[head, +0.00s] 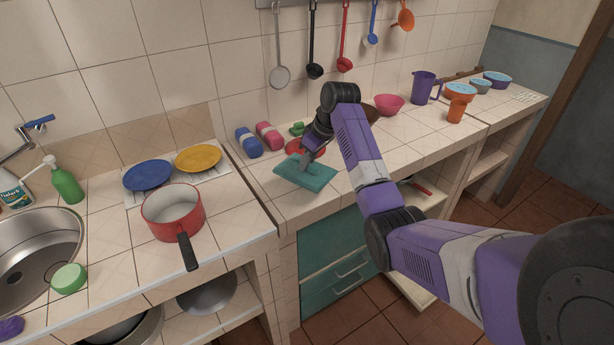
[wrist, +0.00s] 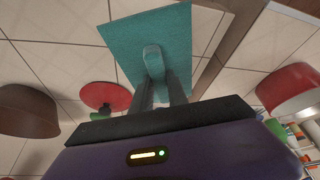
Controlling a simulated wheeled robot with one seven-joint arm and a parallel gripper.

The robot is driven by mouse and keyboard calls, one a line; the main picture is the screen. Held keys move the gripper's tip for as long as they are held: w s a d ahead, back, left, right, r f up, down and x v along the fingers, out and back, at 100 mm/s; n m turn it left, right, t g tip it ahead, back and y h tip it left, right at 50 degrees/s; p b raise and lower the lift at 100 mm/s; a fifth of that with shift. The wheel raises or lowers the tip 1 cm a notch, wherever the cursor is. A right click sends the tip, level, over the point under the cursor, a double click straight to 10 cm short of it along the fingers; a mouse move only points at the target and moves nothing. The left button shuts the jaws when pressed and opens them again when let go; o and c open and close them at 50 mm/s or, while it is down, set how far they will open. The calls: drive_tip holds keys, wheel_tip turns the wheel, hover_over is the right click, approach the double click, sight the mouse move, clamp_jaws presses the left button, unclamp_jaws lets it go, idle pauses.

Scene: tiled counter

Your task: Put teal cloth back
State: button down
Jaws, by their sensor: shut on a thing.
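The teal cloth (head: 296,174) is a flat rectangle at the front of the middle counter in the head view. In the wrist view the teal cloth (wrist: 125,40) spreads out beyond the fingertips, with a paler raised piece at its middle. My gripper (head: 308,161) points down over the cloth and is shut on it. In the wrist view my gripper (wrist: 157,78) has its two fingers on either side of the raised piece. I cannot tell whether the cloth touches the counter.
A blue roll (head: 248,142) and a pink roll (head: 269,135) lie by the wall, left of my gripper. A red round thing (head: 293,147) is just behind the cloth. A red pan (head: 172,214) stands on the left counter. A pink bowl (head: 389,105) is to the right.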

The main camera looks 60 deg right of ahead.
sight(308, 178)
drive_tip(key=shift+f+p, duration=0.3)
drive_tip(key=shift+f, duration=2.95)
drive_tip(key=shift+f, duration=0.1)
drive_tip(key=c, duration=1.3)
unclamp_jaws()
drive_tip(key=b+v, duration=0.1)
drive_tip(key=v, duration=1.1)
